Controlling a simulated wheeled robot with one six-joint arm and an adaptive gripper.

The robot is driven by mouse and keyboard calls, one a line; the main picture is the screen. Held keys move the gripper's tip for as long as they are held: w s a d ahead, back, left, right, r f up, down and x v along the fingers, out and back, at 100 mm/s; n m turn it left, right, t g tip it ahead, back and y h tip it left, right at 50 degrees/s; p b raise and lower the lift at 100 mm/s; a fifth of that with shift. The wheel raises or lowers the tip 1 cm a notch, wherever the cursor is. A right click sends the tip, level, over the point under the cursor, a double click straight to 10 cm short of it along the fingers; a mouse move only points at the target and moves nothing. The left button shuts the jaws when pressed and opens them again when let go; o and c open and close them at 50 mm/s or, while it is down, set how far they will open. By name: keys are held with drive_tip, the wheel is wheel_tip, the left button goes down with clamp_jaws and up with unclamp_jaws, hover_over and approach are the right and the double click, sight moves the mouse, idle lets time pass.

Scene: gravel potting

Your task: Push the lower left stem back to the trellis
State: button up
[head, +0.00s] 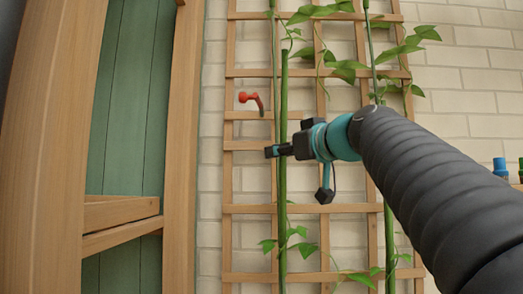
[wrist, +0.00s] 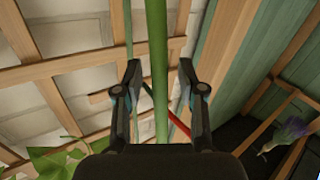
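The wooden trellis (head: 230,185) stands against a pale brick wall. A thick green upright stem (head: 283,225) runs up its left part. It also shows in the wrist view (wrist: 160,110), between the two fingers of my gripper (wrist: 160,70). The fingers are apart, with a gap on each side of the stem. In the head view my gripper (head: 276,151) is level with the stem's middle. A thinner stem (head: 275,60) rises close beside the thick one. A red clip (head: 255,101) is at the trellis's left side and shows partly behind the fingers in the wrist view (wrist: 180,127).
Another green stem (head: 389,235) climbs the trellis's right side. Leafy vines (head: 345,70) spread at the top, and leaves (head: 300,240) hang lower down. A wooden post (head: 181,150) and green boards stand left.

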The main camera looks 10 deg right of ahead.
clamp_jaws()
drive_tip(key=shift+w+d+r+p, duration=0.1)
drive_tip(key=shift+w+r+p, duration=0.35)
drive_tip(key=shift+p, duration=0.4)
drive_tip(key=w+d+m+g+p, duration=0.1)
drive_tip(key=w+g+p, duration=0.1)
drive_tip(key=w+p, duration=0.5)
drive_tip(key=shift+w+d+r+m+g+h+p, duration=0.2)
drive_tip(key=shift+r+m+g+h+p, duration=0.15)
drive_tip(key=shift+p, duration=0.55)
drive_tip(key=shift+f, duration=0.1)
unclamp_jaws()
drive_tip(key=shift+w, duration=0.15)
drive_tip(key=shift+o, duration=0.2)
